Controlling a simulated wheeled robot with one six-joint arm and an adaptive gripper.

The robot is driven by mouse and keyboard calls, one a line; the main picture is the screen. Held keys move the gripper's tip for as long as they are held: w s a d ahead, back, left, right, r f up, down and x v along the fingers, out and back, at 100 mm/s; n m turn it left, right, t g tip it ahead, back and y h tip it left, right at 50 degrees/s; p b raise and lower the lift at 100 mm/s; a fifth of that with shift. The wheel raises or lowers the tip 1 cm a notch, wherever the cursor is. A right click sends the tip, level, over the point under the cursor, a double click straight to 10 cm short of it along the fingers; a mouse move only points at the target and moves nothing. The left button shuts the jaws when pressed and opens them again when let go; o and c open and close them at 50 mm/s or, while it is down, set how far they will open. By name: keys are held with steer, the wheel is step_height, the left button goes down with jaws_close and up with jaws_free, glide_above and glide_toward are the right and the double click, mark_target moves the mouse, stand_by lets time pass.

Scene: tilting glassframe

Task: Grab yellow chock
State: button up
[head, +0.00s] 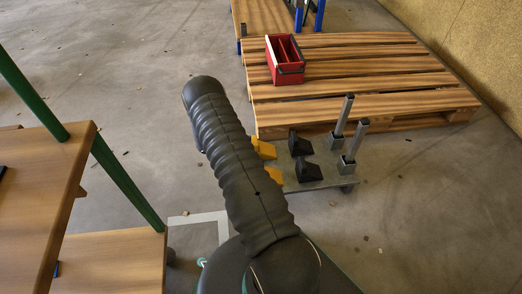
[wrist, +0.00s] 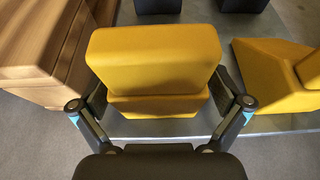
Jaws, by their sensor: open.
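Two yellow chocks show. In the wrist view one yellow chock (wrist: 155,58) stands between the two open fingers of my gripper (wrist: 162,108). The fingers lie on either side of it, and I cannot tell whether they touch it. The second yellow chock (wrist: 275,80) is to the right, outside the fingers. In the head view a yellow chock (head: 264,149) shows beside my arm, and another yellow piece (head: 276,177) is mostly hidden behind the arm. My gripper is hidden behind my arm in the head view.
Black chocks (head: 300,144) stand on the same grey plate (head: 335,178), beside metal posts (head: 343,118). A wooden pallet (head: 350,75) with a red toolbox (head: 284,62) is just behind. Wooden shelves (head: 100,265) with green posts stand at left. Open floor (head: 420,220) lies at right.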

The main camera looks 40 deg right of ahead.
steer(key=c, duration=1.6)
steer(key=shift+o, duration=0.2)
steer(key=shift+r, duration=0.1)
